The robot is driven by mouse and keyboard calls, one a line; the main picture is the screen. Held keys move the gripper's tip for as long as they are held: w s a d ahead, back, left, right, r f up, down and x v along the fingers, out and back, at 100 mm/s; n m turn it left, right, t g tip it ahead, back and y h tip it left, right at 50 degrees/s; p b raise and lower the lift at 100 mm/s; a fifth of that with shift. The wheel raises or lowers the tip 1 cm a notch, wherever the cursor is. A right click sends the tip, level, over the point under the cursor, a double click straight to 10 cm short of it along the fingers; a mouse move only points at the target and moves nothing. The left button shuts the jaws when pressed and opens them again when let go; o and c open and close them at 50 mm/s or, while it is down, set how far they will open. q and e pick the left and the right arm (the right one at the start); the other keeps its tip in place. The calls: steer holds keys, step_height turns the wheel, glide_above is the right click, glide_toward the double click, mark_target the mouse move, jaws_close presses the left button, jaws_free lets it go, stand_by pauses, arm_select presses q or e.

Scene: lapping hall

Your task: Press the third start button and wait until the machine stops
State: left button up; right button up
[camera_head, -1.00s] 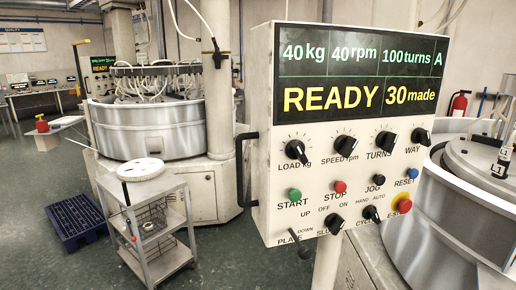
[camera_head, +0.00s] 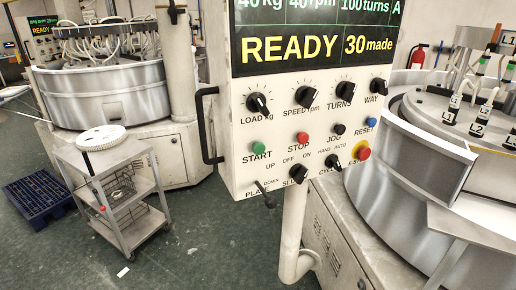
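A white control panel (camera_head: 237,172) on a post fills the middle of the head view. Its display (camera_head: 315,45) reads READY and 30 made, with 40 kg, 40 rpm, 100 turns and A above, partly cut off. The green START button (camera_head: 258,147) is at the panel's left, beside the red STOP button (camera_head: 302,138). A blue RESET button (camera_head: 370,122) and a red emergency stop (camera_head: 363,153) are at the right. The lapping machine (camera_head: 415,190) stands behind and right of the panel. Neither of my grippers is in view.
A grey trolley (camera_head: 128,189) with a white disc (camera_head: 97,138) on top stands at left. A blue pallet (camera_head: 38,193) lies on the floor behind it. Another machine (camera_head: 110,95) with its own READY display stands at the back left. The floor between trolley and panel is clear.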

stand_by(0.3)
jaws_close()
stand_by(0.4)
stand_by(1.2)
